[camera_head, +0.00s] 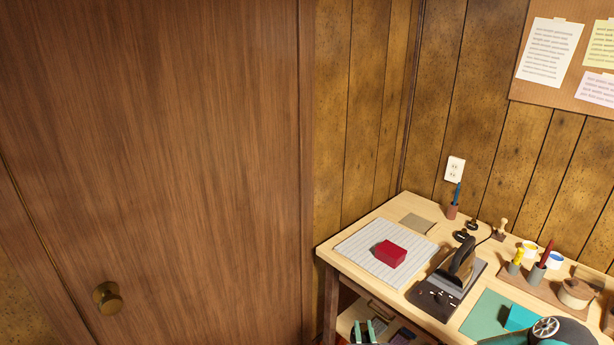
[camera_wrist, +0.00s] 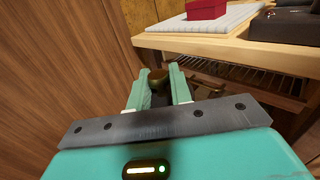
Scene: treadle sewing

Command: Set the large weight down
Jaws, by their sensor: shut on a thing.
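My gripper (camera_wrist: 158,95) is shut on a dark brass-coloured piece, which I take to be the large weight (camera_wrist: 158,76). It shows between the two teal fingers in the wrist view; its lower part is hidden. The gripper is in front of the wooden table, below its top. In the head view, the teal fingers (camera_head: 367,328) show at the bottom edge, and the held piece is too small to make out. Two small black round pieces (camera_head: 466,231) stand on the table near the back; I cannot tell whether they are weights.
A shelf lies below the tabletop. A brown door (camera_head: 160,150) stands at the left.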

